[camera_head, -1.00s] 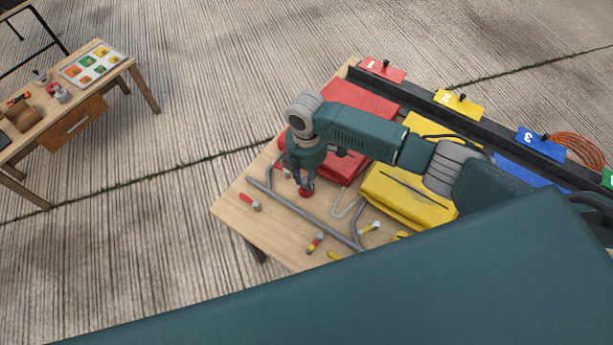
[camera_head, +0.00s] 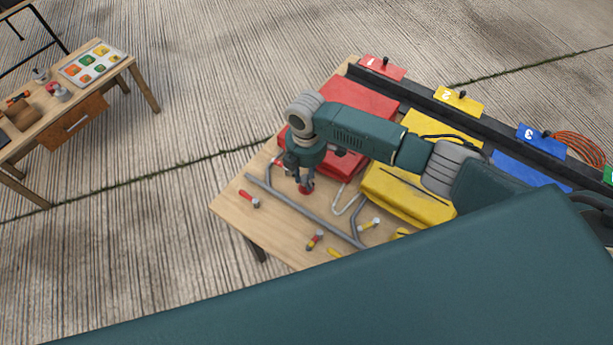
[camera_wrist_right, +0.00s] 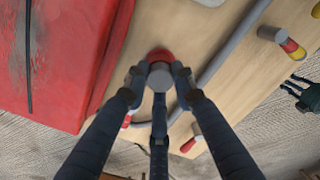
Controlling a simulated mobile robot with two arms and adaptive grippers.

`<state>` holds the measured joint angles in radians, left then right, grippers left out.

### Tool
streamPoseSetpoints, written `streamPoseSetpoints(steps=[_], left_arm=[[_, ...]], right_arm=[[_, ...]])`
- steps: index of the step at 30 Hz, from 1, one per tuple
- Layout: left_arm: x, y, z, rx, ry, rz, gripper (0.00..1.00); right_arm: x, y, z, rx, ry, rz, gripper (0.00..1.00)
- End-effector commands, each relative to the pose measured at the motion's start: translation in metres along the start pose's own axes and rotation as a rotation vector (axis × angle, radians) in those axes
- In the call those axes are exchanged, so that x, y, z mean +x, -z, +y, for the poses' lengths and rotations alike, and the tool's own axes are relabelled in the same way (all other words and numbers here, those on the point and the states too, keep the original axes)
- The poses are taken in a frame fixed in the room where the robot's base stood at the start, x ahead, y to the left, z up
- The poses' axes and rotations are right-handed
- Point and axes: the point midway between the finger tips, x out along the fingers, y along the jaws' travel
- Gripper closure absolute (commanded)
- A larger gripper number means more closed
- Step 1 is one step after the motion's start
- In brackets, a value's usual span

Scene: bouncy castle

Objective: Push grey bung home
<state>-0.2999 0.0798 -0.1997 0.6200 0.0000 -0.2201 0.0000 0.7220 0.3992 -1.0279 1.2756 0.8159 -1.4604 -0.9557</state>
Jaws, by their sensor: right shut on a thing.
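The grey bung (camera_wrist_right: 160,78) shows end-on in the right wrist view, between my fingertips. A round red part (camera_wrist_right: 160,55) shows just past it, against the wooden table top; whether the bung sits in it or over it I cannot tell. In the head view the red part (camera_head: 304,190) is a small patch under my fingers. My right gripper (camera_head: 305,185) points down over the table, its fingers closed around the bung, as the right wrist view (camera_wrist_right: 158,86) also shows. The fingers hide the bung in the head view.
A bent grey tube (camera_head: 305,212) lies on the wooden table beside the gripper. Several small red and yellow pieces lie nearby, one red (camera_head: 247,197). Folded red (camera_head: 365,100) and yellow (camera_head: 405,200) bundles lie behind and right. Another table (camera_head: 95,95) stands at far left.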

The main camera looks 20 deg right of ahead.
Motion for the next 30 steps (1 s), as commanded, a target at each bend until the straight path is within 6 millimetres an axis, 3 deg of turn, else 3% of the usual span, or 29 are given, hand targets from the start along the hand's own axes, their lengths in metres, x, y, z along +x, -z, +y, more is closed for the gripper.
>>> streamPoseSetpoints(steps=[1,7,8,10,11,30], left_arm=[[0.0023,-0.0002,0.0001,0.000,0.000,0.000,0.68],[0.0026,-0.0002,0.0002,0.000,0.000,0.000,0.68],[0.0027,-0.0002,0.0002,0.000,0.000,0.000,0.68],[0.0028,-0.0002,0.0002,0.000,0.000,0.000,0.68],[0.0029,-0.0003,0.0002,0.000,0.000,0.000,0.68],[0.0018,-0.0011,-0.0006,0.000,0.001,-0.001,0.68]], right_arm=[[0.0113,0.0003,-0.0073,-0.001,0.014,-0.001,1.00],[0.0129,0.0003,-0.0083,-0.001,0.016,-0.002,1.00],[0.0130,0.0003,-0.0083,-0.001,0.016,-0.002,0.69],[0.0132,0.0004,-0.0084,-0.001,0.016,-0.002,0.55],[0.0133,0.0003,-0.0085,0.000,0.017,-0.002,0.53],[0.0104,0.0005,-0.0091,-0.001,0.019,-0.001,0.53]])
